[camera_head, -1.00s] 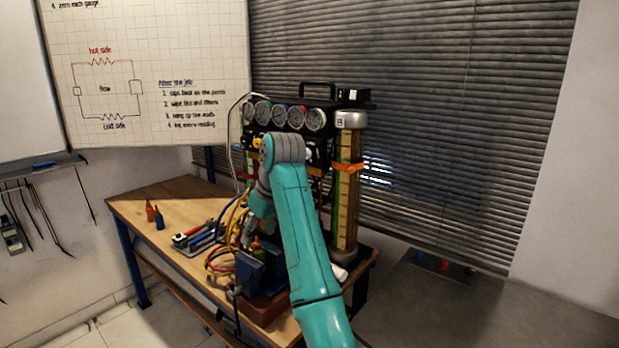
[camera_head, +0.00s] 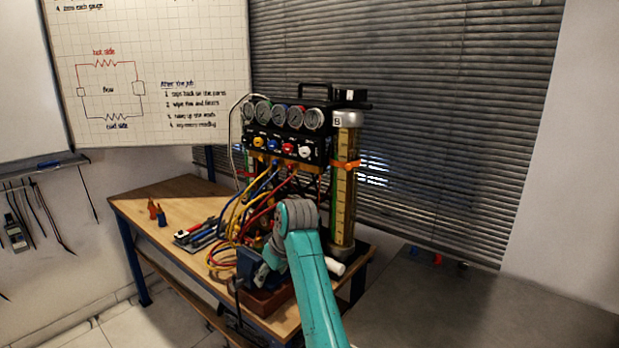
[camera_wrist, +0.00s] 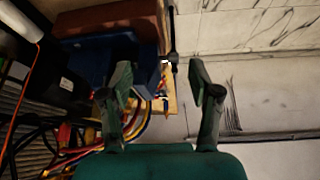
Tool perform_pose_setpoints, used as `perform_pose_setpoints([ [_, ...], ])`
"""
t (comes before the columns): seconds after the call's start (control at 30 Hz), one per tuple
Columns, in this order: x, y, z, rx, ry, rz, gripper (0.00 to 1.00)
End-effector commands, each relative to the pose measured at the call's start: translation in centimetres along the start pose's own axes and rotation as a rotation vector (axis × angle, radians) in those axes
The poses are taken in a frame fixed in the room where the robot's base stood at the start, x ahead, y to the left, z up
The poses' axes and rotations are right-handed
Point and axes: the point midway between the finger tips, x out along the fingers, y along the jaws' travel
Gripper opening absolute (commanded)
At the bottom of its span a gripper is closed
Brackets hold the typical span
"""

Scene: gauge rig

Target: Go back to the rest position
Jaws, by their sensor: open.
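My gripper shows in the wrist view (camera_wrist: 160,88) with its two dark fingers apart and nothing between them. In the head view my teal arm reaches over the front of the wooden bench (camera_head: 185,205), and its wrist hides the gripper's fingertips. The gauge rig (camera_head: 290,130), with a row of round gauges and coloured knobs, stands at the back of the bench. A blue vise (camera_head: 250,265) on a red-brown block (camera_head: 268,300) is just left of my arm. The vise also shows behind the fingers in the wrist view (camera_wrist: 95,58).
Yellow, blue and red hoses (camera_head: 232,225) hang from the rig onto the bench. A tall sight-glass cylinder (camera_head: 343,190) stands right of the rig, a white roll (camera_head: 334,266) by its foot. Small orange and blue bottles (camera_head: 160,217) and hand tools (camera_head: 198,233) lie left. A grey surface (camera_head: 430,310) is right.

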Motion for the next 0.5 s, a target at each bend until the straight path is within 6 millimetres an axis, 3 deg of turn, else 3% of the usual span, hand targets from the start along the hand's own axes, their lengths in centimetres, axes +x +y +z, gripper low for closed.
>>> perform_pose_setpoints([
  [0.03,1.8,0.2,1.6,0.016,0.005,0.007,0.62],
  [0.2,7.0,0.8,7.0,0.074,0.051,0.049,0.62],
  [0.5,14.0,0.7,17.4,0.17,0.138,0.127,0.62],
])
